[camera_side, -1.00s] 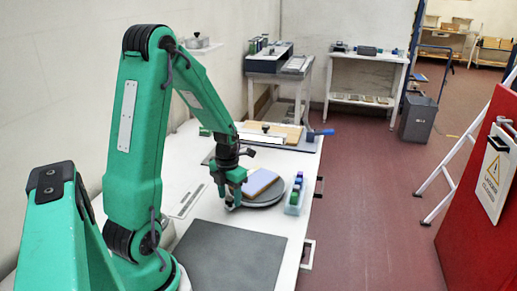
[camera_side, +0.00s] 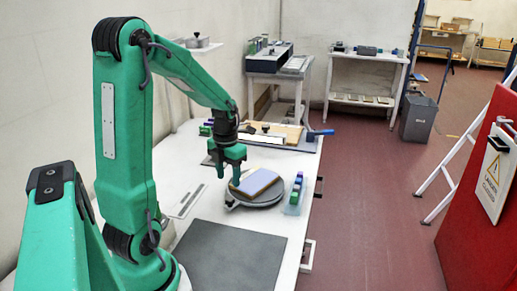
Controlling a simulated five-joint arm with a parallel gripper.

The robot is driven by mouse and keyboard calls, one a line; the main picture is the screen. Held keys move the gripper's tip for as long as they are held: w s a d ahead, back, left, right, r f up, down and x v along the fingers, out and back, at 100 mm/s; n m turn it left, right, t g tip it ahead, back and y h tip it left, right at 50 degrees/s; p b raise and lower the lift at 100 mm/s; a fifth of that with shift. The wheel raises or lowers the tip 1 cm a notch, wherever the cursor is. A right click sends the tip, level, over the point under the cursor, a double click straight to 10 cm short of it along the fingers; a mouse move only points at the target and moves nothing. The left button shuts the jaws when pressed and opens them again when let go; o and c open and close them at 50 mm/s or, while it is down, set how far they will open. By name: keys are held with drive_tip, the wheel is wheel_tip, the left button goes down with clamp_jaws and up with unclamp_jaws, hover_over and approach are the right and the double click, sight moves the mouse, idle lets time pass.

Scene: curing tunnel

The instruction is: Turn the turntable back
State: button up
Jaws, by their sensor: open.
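The turntable (camera_side: 268,201) is a round grey disc on the white table, right of my arm. A flat board (camera_side: 257,182) with a bluish top and tan edge lies on it, set at an angle. My gripper (camera_side: 228,180) is open, above and at the left edge of the turntable. It holds nothing that I can see. Whether a fingertip touches the disc or the board I cannot tell.
A rack of small coloured bottles (camera_side: 295,195) stands close to the turntable's right side. A dark grey mat (camera_side: 232,255) lies in front. A fixture with a blue handle (camera_side: 318,133) is behind. A red panel (camera_side: 475,200) stands at the far right.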

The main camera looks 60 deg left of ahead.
sight(229, 198)
drive_tip(key=shift+r, duration=0.25)
idle(0.3)
drive_tip(key=m, duration=1)
drive_tip(key=shift+m, duration=0.3)
drive_tip(key=m, duration=0.3)
drive_tip(key=shift+m, duration=0.4)
drive_tip(key=shift+f, duration=0.15)
drive_tip(key=shift+f, duration=3.8)
